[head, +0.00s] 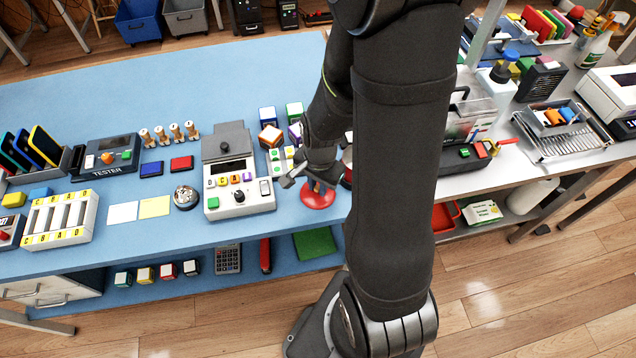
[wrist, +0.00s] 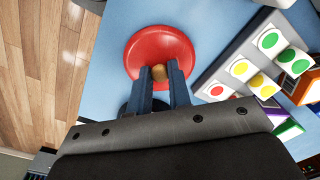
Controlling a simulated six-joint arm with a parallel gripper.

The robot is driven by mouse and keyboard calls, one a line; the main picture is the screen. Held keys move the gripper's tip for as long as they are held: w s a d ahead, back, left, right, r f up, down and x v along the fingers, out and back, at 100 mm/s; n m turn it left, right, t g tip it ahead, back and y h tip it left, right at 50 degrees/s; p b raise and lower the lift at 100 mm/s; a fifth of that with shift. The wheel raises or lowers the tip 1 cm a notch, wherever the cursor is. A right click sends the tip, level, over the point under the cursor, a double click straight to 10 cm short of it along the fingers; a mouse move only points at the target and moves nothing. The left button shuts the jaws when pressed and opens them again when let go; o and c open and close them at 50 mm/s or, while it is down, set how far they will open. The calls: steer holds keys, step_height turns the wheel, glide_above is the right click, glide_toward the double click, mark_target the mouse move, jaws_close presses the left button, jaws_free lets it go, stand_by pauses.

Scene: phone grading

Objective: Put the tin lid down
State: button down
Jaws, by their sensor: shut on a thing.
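The tin lid is a round red disc (head: 318,196) with a small tan knob, at the front edge of the blue bench (head: 90,90). In the wrist view the red lid (wrist: 150,45) lies ahead of my fingers. My gripper (wrist: 159,78) is shut on the lid's knob, with one finger on each side of it. In the head view my gripper (head: 303,180) is just above the lid, and my arm hides part of the area to its right. I cannot tell whether the lid touches the bench top.
A grey device with letter keys (head: 240,195) stands to the left. The wooden floor (wrist: 40,60) shows past the bench edge.

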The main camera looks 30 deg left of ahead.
steer(key=shift+f, duration=0.15)
steer(key=c, duration=1.3)
jaws_free()
steer(key=r, duration=1.2)
steer(key=shift+d+r, duration=0.15)
steer(key=shift+d, duration=0.05)
steer(key=f, duration=1.2)
steer(key=shift+a+f, duration=0.15)
steer(key=shift+a, duration=0.05)
